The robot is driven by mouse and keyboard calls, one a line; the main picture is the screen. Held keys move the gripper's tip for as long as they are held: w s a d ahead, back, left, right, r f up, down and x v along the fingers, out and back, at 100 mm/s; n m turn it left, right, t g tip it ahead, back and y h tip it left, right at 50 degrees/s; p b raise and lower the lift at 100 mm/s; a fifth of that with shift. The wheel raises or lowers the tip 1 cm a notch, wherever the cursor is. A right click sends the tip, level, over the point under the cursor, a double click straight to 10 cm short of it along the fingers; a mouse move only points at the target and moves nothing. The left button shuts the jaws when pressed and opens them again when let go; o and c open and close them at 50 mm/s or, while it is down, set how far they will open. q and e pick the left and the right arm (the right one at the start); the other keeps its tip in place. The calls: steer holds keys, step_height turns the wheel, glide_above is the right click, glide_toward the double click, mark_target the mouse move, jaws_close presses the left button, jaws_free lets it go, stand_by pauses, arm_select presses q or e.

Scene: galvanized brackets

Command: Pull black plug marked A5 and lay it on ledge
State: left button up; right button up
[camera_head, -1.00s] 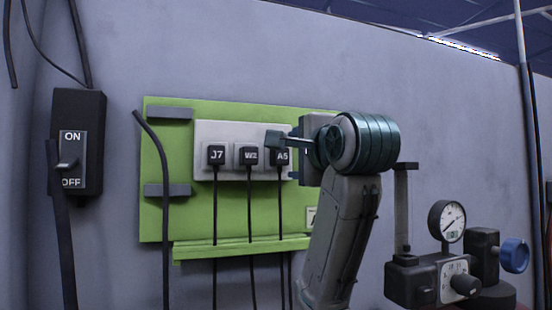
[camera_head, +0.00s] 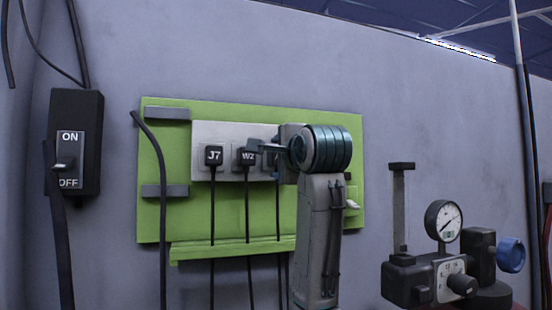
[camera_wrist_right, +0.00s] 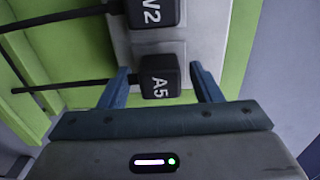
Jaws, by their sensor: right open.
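The black plug marked A5 (camera_wrist_right: 160,78) sits in the white socket panel (camera_wrist_right: 118,42) in the right wrist view. My right gripper (camera_wrist_right: 160,80) is open, with one blue finger on each side of this plug; whether they touch it is unclear. In the head view my right gripper (camera_head: 262,147) hides the A5 plug, and only its cable (camera_head: 278,212) hangs below. My left gripper is not in view.
Black plugs J7 (camera_head: 214,155) and W2 (camera_head: 247,157) sit left of A5; W2 is very close to my right fingers. An ON/OFF switch box (camera_head: 88,115) is at the left. A gauge (camera_head: 444,220) on a fixture stands at the right.

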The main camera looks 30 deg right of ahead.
steer(key=shift+w, duration=0.15)
stand_by(0.4)
steer(key=shift+b, duration=0.45)
stand_by(0.7)
jaws_close()
stand_by(0.3)
